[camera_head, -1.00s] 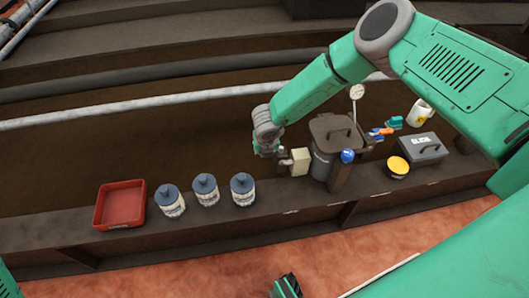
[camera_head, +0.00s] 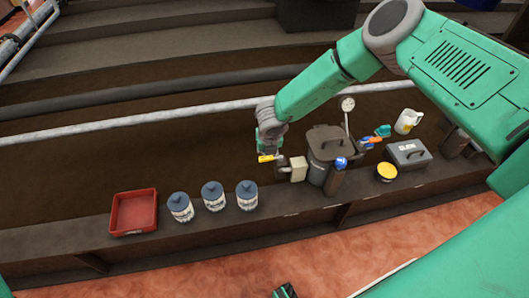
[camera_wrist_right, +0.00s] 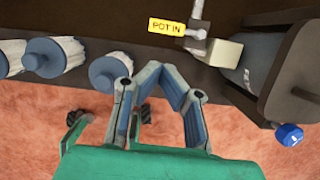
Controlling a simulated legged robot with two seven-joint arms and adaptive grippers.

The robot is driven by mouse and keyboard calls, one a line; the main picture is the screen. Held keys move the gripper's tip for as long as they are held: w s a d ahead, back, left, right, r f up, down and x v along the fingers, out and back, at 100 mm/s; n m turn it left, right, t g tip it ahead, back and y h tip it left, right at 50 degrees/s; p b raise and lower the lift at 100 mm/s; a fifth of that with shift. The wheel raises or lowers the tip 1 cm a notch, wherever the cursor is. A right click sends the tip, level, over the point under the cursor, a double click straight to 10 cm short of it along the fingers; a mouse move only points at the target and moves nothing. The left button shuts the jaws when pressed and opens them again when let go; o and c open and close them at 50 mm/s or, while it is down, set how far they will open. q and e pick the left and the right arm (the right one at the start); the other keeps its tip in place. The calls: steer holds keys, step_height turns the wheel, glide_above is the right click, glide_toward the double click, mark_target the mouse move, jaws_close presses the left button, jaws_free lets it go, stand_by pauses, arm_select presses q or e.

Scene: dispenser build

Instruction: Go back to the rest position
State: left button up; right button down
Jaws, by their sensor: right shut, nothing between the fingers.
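My right gripper (camera_head: 269,147) is at the end of the green arm coming in from the right, above the bench near the cream box. In the right wrist view, its fingers (camera_wrist_right: 163,72) come together at the tips with nothing between them. A yellow "POT IN" label (camera_wrist_right: 180,27) shows beyond the fingertips, apart from them, beside a grey fitting (camera_wrist_right: 196,40) and the cream box (camera_wrist_right: 222,52). The label (camera_head: 266,158) also shows just below the gripper in the head view.
The bench holds a red tray (camera_head: 133,212), three blue-lidded pots (camera_head: 214,195), a dark lidded bin (camera_head: 325,150), a blue knob (camera_head: 341,163), a yellow-topped tub (camera_head: 386,172), a grey case (camera_head: 409,154) and a white jug (camera_head: 408,121). A pale rail (camera_head: 130,122) runs behind.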

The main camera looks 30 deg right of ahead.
steer(key=s+a+f+n, duration=0.2)
steer(key=s+a+n, duration=0.1)
steer(key=s+n, duration=1.35)
steer(key=s+d+r+n+g, duration=0.1)
steer(key=s+d+r+n, duration=0.1)
steer(key=s+n, duration=0.8)
steer(key=s+d+r+n+g+y, duration=0.1)
steer(key=s+d+r+n, duration=0.2)
steer(key=s+n, duration=0.7)
steer(key=r+n, duration=0.1)
steer(key=n, duration=0.2)
steer(key=shift+s+d+g, duration=0.15)
steer(key=shift+d+g, duration=0.1)
steer(key=shift+g, duration=0.05)
